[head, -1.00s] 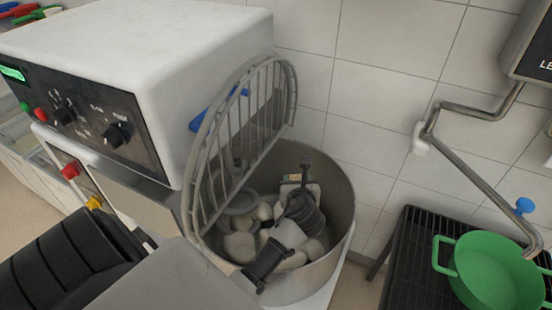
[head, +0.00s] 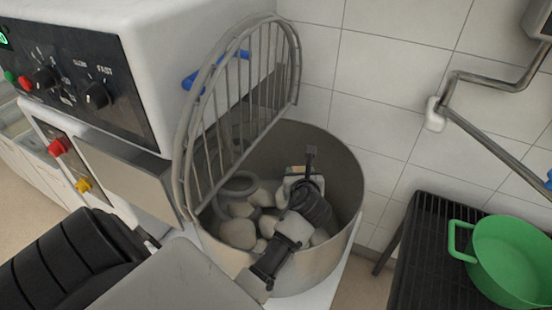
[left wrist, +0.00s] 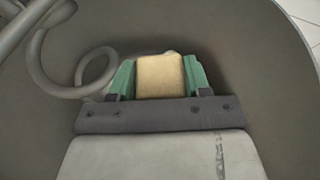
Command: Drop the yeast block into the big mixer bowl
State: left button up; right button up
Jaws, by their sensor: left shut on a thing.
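The big mixer bowl (head: 340,182) is a grey metal bowl under the mixer head, with pale dough lumps (head: 238,232) inside. My left gripper (head: 305,172) reaches down into the bowl mouth, above the lumps. In the left wrist view its green-padded fingers (left wrist: 158,78) are shut on the yeast block (left wrist: 160,76), a beige block. In the head view the block is mostly hidden by the gripper. A curled grey metal hook (left wrist: 75,92) is to the left of the block. My right gripper is not clearly seen.
A raised wire guard (head: 235,110) stands at the bowl's left edge, beside the white mixer housing (head: 210,40). A green pot (head: 510,258) sits on a black rack (head: 425,235) at the right, under a wall-mounted metal pipe (head: 480,82).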

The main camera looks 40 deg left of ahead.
pick_arm(q)
jog(key=o, duration=1)
jog(key=shift+s, duration=0.1)
jog(key=p+v, duration=0.1)
jog(key=v, duration=0.9)
jog(key=shift+s+d+r, duration=0.15)
jog(key=shift+s+d, duration=0.1)
